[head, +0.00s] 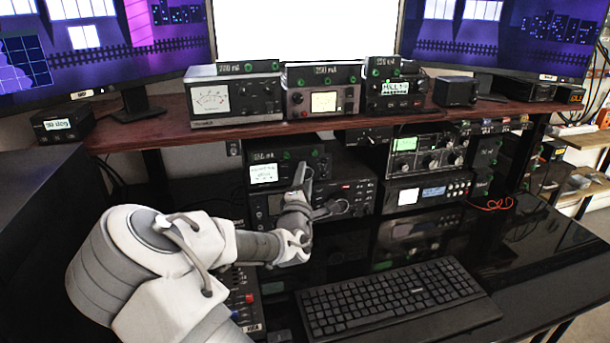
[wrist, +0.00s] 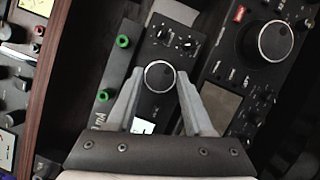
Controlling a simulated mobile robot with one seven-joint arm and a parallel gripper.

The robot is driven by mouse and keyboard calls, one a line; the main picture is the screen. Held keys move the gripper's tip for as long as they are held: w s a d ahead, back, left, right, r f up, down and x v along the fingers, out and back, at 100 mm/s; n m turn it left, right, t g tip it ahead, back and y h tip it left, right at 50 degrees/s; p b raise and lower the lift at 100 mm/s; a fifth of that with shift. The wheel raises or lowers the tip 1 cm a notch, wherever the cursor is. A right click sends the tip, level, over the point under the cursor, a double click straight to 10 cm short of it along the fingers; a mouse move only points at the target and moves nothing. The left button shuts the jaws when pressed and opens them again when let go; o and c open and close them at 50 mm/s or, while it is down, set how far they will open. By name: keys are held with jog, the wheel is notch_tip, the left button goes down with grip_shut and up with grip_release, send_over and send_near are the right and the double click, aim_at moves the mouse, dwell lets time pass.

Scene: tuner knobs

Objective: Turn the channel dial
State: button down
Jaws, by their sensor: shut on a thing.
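The channel dial (wrist: 159,76) is a round dark knob with a pale rim on the face of a small black radio unit (wrist: 155,110). In the wrist view it sits between the two fingertips of my gripper (wrist: 160,78), which is shut on it. In the head view my gripper (head: 302,178) reaches the right part of the same radio's front (head: 283,165), under the shelf. The radio's lit screen (head: 264,173) shows to the left. The dial is hidden behind my gripper there. Two smaller knobs (wrist: 174,38) sit beside the dial in the wrist view.
A larger radio (head: 362,190) with a big knob (wrist: 275,41) lies directly below. More radios (head: 425,150) stand to the right, and meters (head: 237,98) stand on the wooden shelf (head: 160,128) above. A keyboard (head: 395,300) lies on the black desk in front.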

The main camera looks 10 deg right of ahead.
jog(key=shift+m, duration=0.3)
jog(key=shift+c, duration=1.4)
grip_release()
